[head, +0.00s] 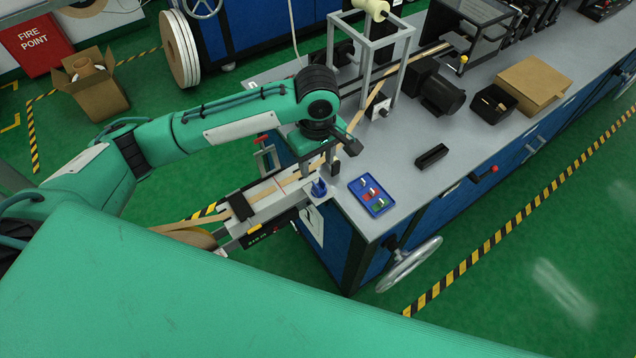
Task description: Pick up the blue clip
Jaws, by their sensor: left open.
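A blue tray (388,208) lies on the grey bench top near its front corner. It holds a red clip (369,193), a green clip (379,205) and, at its far end, a small white piece on blue that may be the blue clip (363,183). Blue on blue makes its outline hard to tell. My left gripper (341,157) is open and empty, above the bench corner, to the left of the tray and apart from it. My right gripper is not in view.
A small blue pointed object (319,188) stands at the bench corner, left of the tray. A black block (431,156) lies to the right. A metal frame (372,60) and a motor (441,92) stand behind. Bare bench top surrounds the tray.

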